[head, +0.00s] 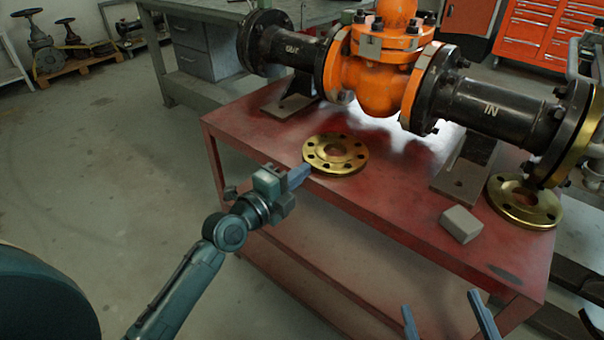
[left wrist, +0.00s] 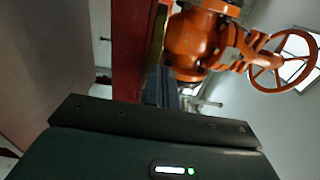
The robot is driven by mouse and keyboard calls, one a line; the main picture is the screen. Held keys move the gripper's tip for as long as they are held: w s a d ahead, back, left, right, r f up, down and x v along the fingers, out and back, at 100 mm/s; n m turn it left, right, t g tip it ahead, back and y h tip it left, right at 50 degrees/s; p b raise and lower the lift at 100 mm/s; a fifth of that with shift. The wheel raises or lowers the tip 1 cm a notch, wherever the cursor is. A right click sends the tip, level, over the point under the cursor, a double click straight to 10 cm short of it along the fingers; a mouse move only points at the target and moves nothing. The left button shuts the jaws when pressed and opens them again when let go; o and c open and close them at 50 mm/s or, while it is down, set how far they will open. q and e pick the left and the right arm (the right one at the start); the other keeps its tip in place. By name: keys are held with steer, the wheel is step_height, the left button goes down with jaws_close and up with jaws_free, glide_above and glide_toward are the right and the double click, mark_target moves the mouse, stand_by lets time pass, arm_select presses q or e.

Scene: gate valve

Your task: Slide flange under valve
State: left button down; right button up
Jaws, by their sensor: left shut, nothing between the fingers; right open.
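A gold flange (head: 350,160) with several bolt holes lies flat on the red table, in front of the orange valve (head: 365,80). In the left wrist view the flange (left wrist: 157,42) shows edge-on beside the valve (left wrist: 192,45). The valve is held between black pipe sections above the table. My left gripper (head: 302,174) is shut and empty, with its fingertips at the flange's near left edge; contact cannot be told. It also shows in the left wrist view (left wrist: 160,85). My right gripper (head: 445,312) is open and empty at the bottom, right of centre.
The red table (head: 400,195) has free room around the flange. A small grey block (head: 460,224) and a second gold flange (head: 512,206) are at its right end. Grey pipe supports (head: 464,178) stand on the table. An orange handwheel (left wrist: 283,60) shows in the left wrist view.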

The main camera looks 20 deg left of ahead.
mark_target(313, 164)
arm_select(q)
steer(key=shift+w+d, duration=0.2)
steer(key=shift+w, duration=0.3)
steer(key=x, duration=0.3)
steer(key=shift+w, duration=0.2)
